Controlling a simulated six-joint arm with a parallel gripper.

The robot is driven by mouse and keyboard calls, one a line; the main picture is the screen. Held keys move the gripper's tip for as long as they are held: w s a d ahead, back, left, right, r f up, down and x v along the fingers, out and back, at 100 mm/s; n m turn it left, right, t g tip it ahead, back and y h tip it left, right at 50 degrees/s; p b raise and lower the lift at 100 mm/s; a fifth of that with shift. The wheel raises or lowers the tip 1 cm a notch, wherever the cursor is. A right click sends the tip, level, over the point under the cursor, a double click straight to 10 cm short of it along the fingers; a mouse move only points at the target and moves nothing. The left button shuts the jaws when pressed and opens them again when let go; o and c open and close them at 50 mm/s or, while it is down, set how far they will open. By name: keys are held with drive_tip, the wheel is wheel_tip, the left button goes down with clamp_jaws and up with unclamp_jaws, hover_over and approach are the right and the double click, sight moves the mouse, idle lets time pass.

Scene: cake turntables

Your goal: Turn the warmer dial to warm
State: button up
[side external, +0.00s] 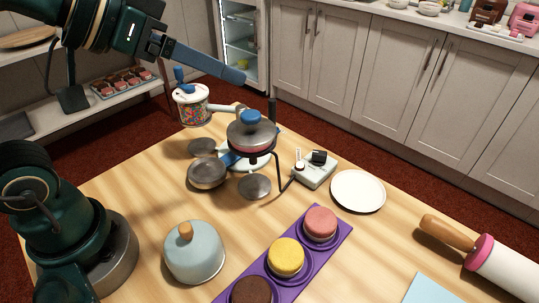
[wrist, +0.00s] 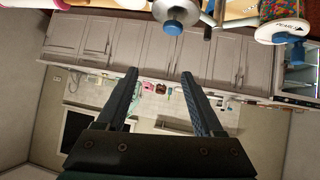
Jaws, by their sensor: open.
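A small grey-white box (side external: 315,171) stands on the wooden table in the side view, right of a pan on a stand. It carries a black knob (side external: 319,157) and a small white upright part with a dark end; I cannot read any dial marking or setting. My gripper (side external: 236,75) is high above the back of the table, up and left of the box and well apart from it. In the wrist view my gripper (wrist: 158,75) has its two fingers spread with nothing between them. The box cannot be made out in the wrist view.
The lidded pan (side external: 251,132) with a blue knob sits on a dark wire stand beside the box. A patterned pot (side external: 191,105), small pans, a pale blue dome (side external: 194,252), a purple cake tray (side external: 334,243), a white plate (side external: 358,191) and a rolling pin (side external: 490,257) surround it.

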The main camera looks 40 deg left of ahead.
drive_tip(key=w+d+r+n+t+h, duration=0.1)
drive_tip(key=w+r+t, duration=0.2)
drive_tip(key=w+r, duration=0.45)
drive_tip(key=n+g+y, duration=0.3)
drive_tip(key=n+y, duration=0.4)
drive_tip(key=n, duration=0.1)
hover_over(320, 152)
drive_tip(key=a, duration=0.5)
wheel_tip(320, 152, down, 11)
drive_tip(key=s+d+f+g, duration=0.1)
drive_tip(key=d+f, duration=0.1)
drive_tip(key=f, duration=0.3)
drive_tip(key=s+d+f+m+g, duration=0.1)
drive_tip(key=d+f, duration=0.2)
drive_tip(key=f, duration=0.2)
drive_tip(key=s+d+f+m, duration=0.1)
drive_tip(key=s+d+f, duration=0.1)
drive_tip(key=f, duration=0.3)
drive_tip(key=shift+d+g+y, duration=0.15)
drive_tip(key=shift+g+y, duration=0.15)
drive_tip(key=shift+g, duration=0.1)
drive_tip(key=shift+x, duration=2.3)
drive_tip(key=shift+w+r, duration=0.1)
drive_tip(key=shift+r, duration=0.05)
clamp_jaws()
